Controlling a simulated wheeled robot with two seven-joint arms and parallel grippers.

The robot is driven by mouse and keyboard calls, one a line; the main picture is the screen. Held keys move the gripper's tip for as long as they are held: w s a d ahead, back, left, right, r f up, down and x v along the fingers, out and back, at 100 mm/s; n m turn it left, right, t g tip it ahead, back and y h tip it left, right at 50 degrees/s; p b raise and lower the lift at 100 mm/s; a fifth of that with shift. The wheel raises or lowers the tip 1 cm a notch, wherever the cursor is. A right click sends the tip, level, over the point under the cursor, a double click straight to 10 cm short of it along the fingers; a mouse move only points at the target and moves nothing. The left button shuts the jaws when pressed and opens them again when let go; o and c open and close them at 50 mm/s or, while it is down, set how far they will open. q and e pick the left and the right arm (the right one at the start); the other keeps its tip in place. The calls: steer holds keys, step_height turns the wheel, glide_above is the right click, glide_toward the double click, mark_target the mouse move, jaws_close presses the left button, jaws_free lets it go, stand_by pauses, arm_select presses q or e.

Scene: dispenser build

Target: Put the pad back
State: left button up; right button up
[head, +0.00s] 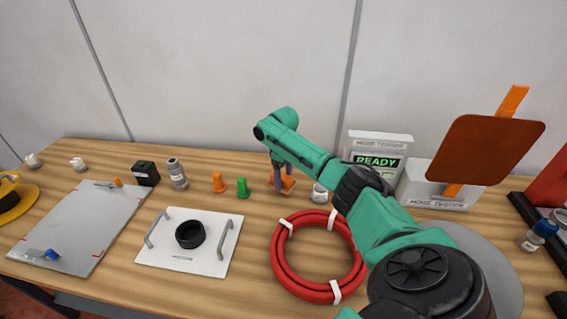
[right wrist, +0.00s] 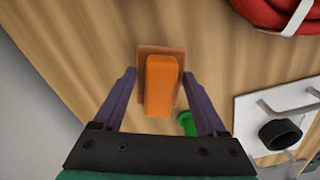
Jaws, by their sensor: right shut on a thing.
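The pad (head: 289,184), a brown plate with an orange block-shaped grip, is low at the tabletop behind the red coil. It also shows in the right wrist view (right wrist: 160,86). My right gripper (head: 282,172) reaches down over it and is shut on its orange grip, one purple finger on each side (right wrist: 160,76). The arm hides part of the table behind it. I cannot tell whether the pad touches the wood. My left gripper is not in view.
A red coil (head: 278,262), a white plate (head: 160,250) with handles and a black ring, and orange (head: 218,182) and green (head: 242,188) pegs stand near. A tester (head: 440,196) with a brown paddle (head: 485,150) is at right. A grey board (head: 85,225) lies left.

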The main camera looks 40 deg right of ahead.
mark_target(283, 186)
steer(key=f, duration=0.3)
steer(key=shift+s+a, duration=0.15)
steer(key=shift+a, duration=0.05)
steer(key=shift+f, duration=0.2)
steer(key=o, duration=1.2)
steer(key=shift+d, duration=0.1)
steer(key=shift+o, duration=0.2)
step_height(283, 186, up, 12)
steer(key=shift+r+b, duration=0.1)
steer(key=shift+b, duration=0.2)
